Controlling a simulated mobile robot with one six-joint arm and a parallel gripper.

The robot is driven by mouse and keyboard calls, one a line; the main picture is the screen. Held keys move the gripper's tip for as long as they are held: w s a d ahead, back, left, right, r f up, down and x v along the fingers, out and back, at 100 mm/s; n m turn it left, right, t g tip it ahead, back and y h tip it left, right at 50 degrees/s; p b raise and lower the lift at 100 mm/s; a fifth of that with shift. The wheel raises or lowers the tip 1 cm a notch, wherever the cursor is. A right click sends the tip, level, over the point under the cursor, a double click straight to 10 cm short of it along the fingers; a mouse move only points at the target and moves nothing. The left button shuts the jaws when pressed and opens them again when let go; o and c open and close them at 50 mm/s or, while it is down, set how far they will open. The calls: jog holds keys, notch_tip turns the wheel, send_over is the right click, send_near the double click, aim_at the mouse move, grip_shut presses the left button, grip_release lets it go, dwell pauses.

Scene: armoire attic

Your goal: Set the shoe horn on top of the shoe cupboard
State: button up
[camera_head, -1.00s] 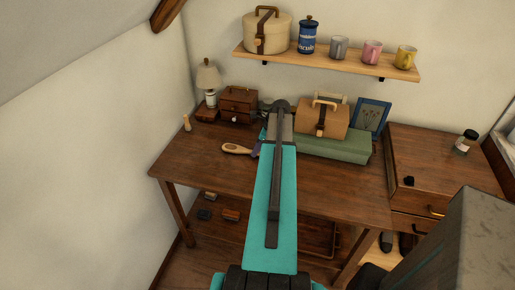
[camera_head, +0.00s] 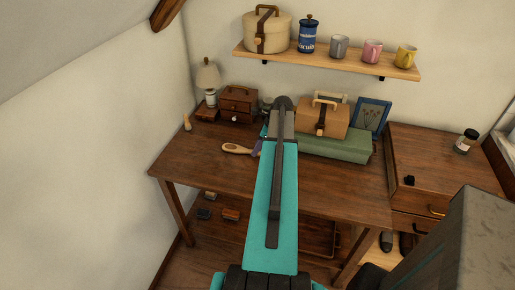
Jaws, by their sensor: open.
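I cannot make out the shoe horn for certain. A light wooden handled item (camera_head: 237,148) with a purplish end lies on the desk, left of my arm; it looks more like a brush. The brown cabinet with drawers (camera_head: 445,150) at the right, with dark shoes (camera_head: 386,241) low beneath it, looks like the shoe cupboard. A small jar and a small black item are on its top.
The wooden desk (camera_head: 200,165) holds a lamp (camera_head: 208,80), a small drawer chest (camera_head: 239,103), a green case (camera_head: 340,147) with a tan box (camera_head: 322,120) on it, and a blue frame (camera_head: 371,116). A wall shelf (camera_head: 330,62) holds mugs and tins. The desk's front is clear.

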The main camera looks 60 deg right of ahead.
jog(key=b+v, duration=0.2)
jog(key=v, duration=0.8)
jog(key=shift+r, duration=0.35)
jog(key=shift+s, duration=0.1)
